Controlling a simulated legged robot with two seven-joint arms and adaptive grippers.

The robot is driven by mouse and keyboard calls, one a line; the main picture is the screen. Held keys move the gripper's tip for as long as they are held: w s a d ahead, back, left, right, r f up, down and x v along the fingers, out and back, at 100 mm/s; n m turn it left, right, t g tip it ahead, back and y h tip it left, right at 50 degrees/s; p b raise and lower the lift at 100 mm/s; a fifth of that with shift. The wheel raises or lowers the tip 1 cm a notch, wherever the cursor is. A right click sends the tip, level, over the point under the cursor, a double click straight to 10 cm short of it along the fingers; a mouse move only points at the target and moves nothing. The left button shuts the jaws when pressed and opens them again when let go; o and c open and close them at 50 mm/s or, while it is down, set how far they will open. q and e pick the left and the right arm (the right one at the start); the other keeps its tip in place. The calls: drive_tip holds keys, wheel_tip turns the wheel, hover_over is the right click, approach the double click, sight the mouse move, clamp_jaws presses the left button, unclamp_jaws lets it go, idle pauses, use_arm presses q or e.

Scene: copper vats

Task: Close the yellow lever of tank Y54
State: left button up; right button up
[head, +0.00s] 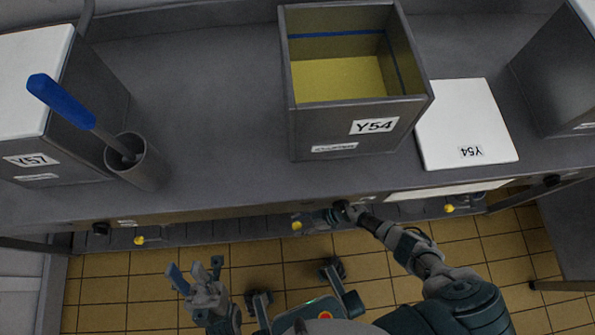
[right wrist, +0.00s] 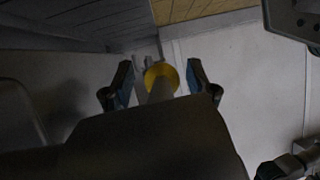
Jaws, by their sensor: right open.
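Tank Y54 (head: 330,130) is a grey open-topped vat with yellow liquid inside, on the counter. A yellow lever end (head: 297,225) shows below the counter's front edge under this tank. My right gripper (head: 322,219) is beside it, just to its right. In the right wrist view, a round yellow knob (right wrist: 160,74) on a pale stem lies between the spread fingertips of the right gripper (right wrist: 160,82); I cannot tell whether they touch it. My left gripper (head: 196,272) is open and empty, low and left, away from the levers.
Other yellow levers show at the left (head: 139,240) and right (head: 449,208) below the counter. A white lid marked Y54 (head: 464,120) lies right of the tank. Tank Y57 (head: 50,155) and a holder (head: 140,165) with a blue-handled tool (head: 60,100) stand left. The counter edge overhangs the levers.

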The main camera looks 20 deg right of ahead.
drive_tip(key=v, duration=1.1)
drive_tip(key=shift+d, duration=0.25)
